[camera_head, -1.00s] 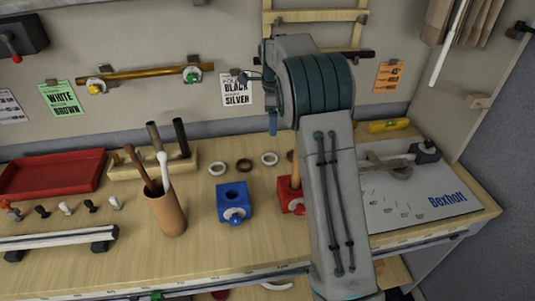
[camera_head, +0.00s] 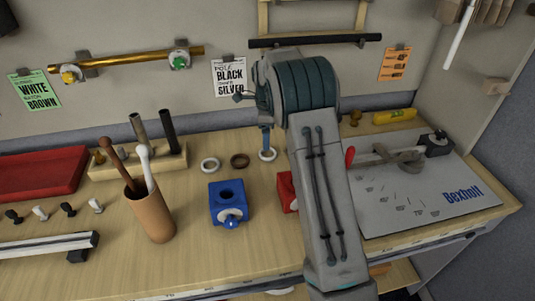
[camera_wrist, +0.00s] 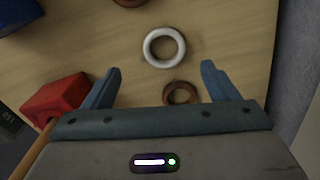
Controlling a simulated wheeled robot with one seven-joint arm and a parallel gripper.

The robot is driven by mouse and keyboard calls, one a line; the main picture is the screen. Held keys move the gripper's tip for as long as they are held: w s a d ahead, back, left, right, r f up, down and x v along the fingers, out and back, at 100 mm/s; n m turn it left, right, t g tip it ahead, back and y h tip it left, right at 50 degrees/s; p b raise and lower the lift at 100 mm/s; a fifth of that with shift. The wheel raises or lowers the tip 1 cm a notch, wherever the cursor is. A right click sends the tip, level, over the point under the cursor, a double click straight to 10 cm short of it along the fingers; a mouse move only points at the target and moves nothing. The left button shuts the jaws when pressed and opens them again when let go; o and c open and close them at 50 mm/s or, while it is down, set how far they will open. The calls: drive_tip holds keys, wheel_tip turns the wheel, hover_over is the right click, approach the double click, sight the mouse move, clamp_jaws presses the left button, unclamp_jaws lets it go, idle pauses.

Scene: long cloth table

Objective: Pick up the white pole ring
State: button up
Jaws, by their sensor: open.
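Two white rings lie flat on the wooden table in the head view: one on the left (camera_head: 210,165) and one on the right (camera_head: 268,155), with a brown ring (camera_head: 240,161) between them. My gripper (camera_wrist: 160,69) is open and empty. In the wrist view, the right white ring (camera_wrist: 149,48) lies just beyond the fingertips, roughly centred between them. A second brown ring (camera_wrist: 168,95) shows between the fingers, closer to the palm. In the head view one blue finger hangs just above the right white ring; my arm hides the other finger.
A blue block with a hole (camera_head: 214,209) and a red block (camera_head: 284,190) stand in front of the rings. A brown cup of sticks (camera_head: 152,220) and a wooden pole rack (camera_head: 110,170) are left. A white Bexholt board (camera_head: 425,220) lies right.

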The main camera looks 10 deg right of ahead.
sight(268, 155)
drive_tip(key=shift+w+d+f+p, duration=0.15)
drive_tip(key=shift+f+p, duration=0.3)
drive_tip(key=shift+f, duration=1.5)
drive_tip(key=shift+w+d+f+p, duration=0.1)
drive_tip(key=shift+f+p, duration=0.3)
drive_tip(key=shift+f, duration=1.5)
drive_tip(key=c, duration=1.1)
